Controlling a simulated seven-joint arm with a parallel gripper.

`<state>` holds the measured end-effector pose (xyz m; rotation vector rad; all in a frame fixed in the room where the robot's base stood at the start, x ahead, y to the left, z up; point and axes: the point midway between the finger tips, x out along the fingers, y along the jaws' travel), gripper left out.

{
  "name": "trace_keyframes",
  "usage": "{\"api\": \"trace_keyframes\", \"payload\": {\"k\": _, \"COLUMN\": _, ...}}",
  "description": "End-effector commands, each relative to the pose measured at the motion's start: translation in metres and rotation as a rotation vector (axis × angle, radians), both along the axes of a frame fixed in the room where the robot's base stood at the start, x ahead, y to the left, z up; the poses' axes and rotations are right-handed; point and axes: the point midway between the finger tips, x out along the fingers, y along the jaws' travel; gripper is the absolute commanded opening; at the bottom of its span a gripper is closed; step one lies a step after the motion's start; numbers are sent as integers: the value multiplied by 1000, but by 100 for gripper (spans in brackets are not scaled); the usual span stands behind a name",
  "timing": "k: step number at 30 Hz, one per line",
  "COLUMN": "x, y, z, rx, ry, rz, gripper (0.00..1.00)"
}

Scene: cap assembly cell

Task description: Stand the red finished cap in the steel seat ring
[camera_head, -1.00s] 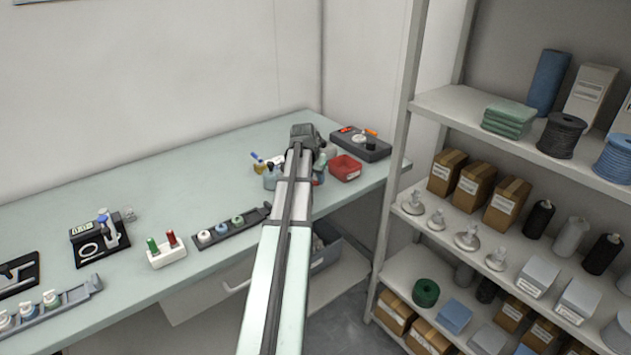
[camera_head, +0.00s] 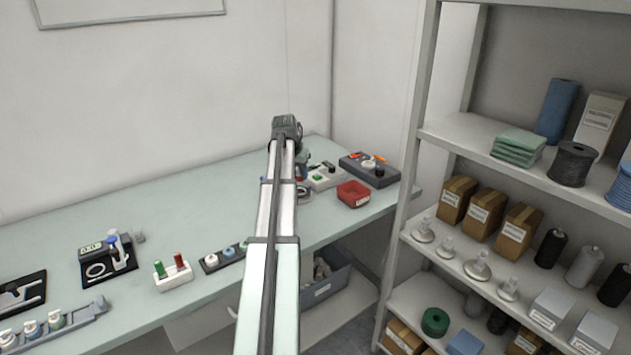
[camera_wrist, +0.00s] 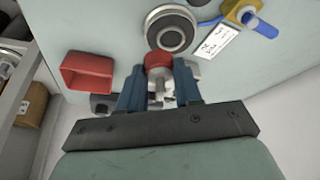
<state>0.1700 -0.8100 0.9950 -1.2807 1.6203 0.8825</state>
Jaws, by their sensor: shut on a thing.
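My gripper (camera_wrist: 158,80) has blue fingers and is shut on the red cap (camera_wrist: 158,60), whose round red top shows between the fingertips in the wrist view. The steel seat ring (camera_wrist: 171,30) sits in a dark round base on the bench, just beyond the cap in that view. The cap is beside the ring in the picture, not seated in it; its height above the bench is hard to judge. In the head view the ring (camera_head: 305,193) shows partly beside my arm, which hides most of my gripper.
A red open bin (camera_head: 353,195) stands right of the ring; it also shows in the wrist view (camera_wrist: 88,73). A white label (camera_wrist: 216,41) lies near the ring. Shelving (camera_head: 412,170) stands close right.

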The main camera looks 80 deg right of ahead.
Motion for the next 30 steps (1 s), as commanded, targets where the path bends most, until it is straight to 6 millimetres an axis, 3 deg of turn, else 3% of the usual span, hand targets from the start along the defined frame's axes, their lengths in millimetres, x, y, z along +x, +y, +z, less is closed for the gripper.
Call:
{"api": "trace_keyframes", "payload": {"k": 1, "x": 8, "y": -18, "z": 3, "rx": 1, "ry": 2, "rz": -2, "gripper": 22}}
{"api": "trace_keyframes", "payload": {"k": 7, "x": 10, "y": -43, "z": 8, "rx": -8, "ry": 2, "rz": -58, "gripper": 22}}
{"api": "trace_keyframes", "payload": {"k": 19, "x": 9, "y": -40, "z": -1, "rx": -13, "ry": -12, "rz": -106, "gripper": 22}}
{"api": "trace_keyframes", "payload": {"k": 30, "x": 9, "y": -40, "z": -33, "rx": -13, "ry": -12, "rz": -105, "gripper": 22}}
